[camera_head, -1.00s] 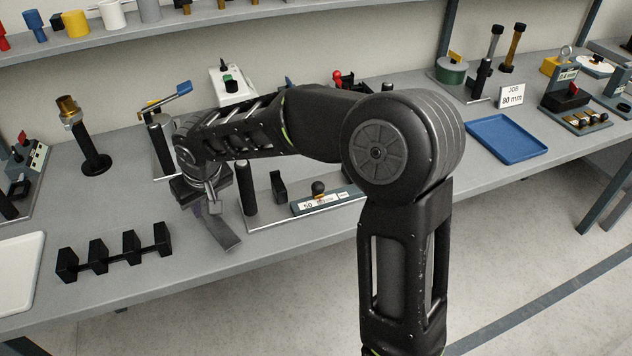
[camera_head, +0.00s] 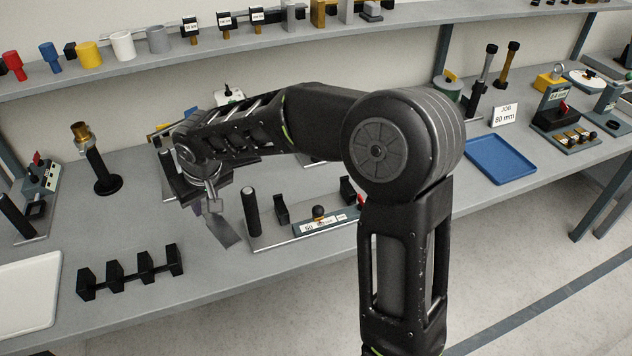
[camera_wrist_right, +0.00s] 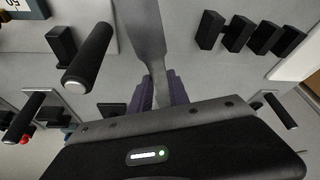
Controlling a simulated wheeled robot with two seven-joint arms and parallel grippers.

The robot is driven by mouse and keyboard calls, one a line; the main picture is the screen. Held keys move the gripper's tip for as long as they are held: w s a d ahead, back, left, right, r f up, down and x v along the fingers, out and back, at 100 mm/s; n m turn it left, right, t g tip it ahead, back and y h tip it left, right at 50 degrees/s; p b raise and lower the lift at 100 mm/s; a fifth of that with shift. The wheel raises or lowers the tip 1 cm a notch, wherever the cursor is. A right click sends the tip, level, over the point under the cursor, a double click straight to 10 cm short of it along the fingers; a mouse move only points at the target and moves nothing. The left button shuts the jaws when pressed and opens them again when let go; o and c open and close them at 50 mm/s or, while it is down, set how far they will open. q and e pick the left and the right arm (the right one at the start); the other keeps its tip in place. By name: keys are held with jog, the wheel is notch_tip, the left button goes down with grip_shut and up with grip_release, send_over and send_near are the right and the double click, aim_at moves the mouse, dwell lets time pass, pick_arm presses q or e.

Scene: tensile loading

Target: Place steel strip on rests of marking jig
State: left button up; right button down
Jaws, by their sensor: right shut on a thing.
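The steel strip (camera_head: 224,229) is a flat grey bar; my right gripper (camera_head: 212,201) is shut on it and holds it left of the marking jig. The strip (camera_wrist_right: 145,30) runs away from the purple fingers (camera_wrist_right: 158,92) in the right wrist view. The marking jig (camera_head: 262,242) has a metal base, a black upright post, black block rests (camera_head: 281,209) and a scale label reading 50. In the wrist view, one jig block (camera_wrist_right: 60,45) and the post (camera_wrist_right: 88,58) lie left of the strip, apart from it. My left gripper is not in view.
A black rack with several blocks (camera_head: 146,265) stands front left, near a white tray (camera_head: 28,290). A black stand with a brass top (camera_head: 95,160) is behind. A blue tray (camera_head: 500,160) lies right. Bare table lies between rack and jig.

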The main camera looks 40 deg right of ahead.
aim_at(206, 210)
notch_tip(206, 210, up, 3)
jog(key=shift+r+p, duration=0.1)
jog(key=shift+p, duration=0.65)
jog(key=shift+d+f+b, duration=0.1)
jog(key=shift+f+b, duration=0.3)
jog(key=shift+f, duration=0.1)
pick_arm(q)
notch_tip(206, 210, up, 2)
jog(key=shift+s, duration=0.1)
